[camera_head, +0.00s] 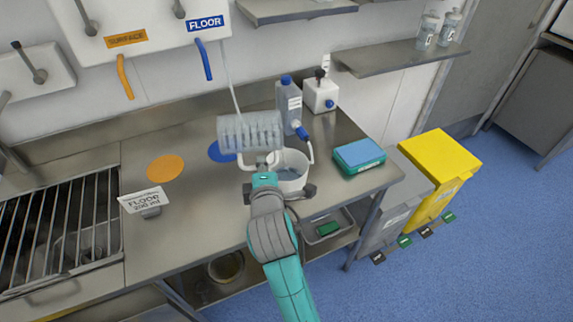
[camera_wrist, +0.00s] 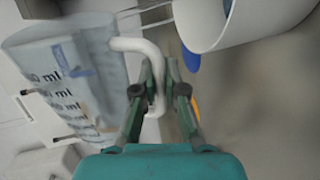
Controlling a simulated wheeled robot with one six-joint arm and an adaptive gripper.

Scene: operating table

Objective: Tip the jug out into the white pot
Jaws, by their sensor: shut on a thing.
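The clear jug (camera_head: 246,131) with measuring marks is tipped on its side in the air, behind and left of the white pot (camera_head: 291,180). My gripper (camera_head: 265,172) is shut on its white handle. In the wrist view the jug (camera_wrist: 75,80) fills the left side, its handle between my fingers (camera_wrist: 160,85). The white pot (camera_wrist: 205,28) shows at the upper right there, apart from the jug. In the head view my gripper partly covers the pot's left side. I cannot tell whether liquid is in the jug or running out.
A bottle (camera_head: 288,103) and a white canister (camera_head: 321,95) stand behind the pot. A blue-and-teal box (camera_head: 359,156) is to its right. A FLOOR 200 ml sign (camera_head: 145,201) and an orange disc (camera_head: 165,168) are left.

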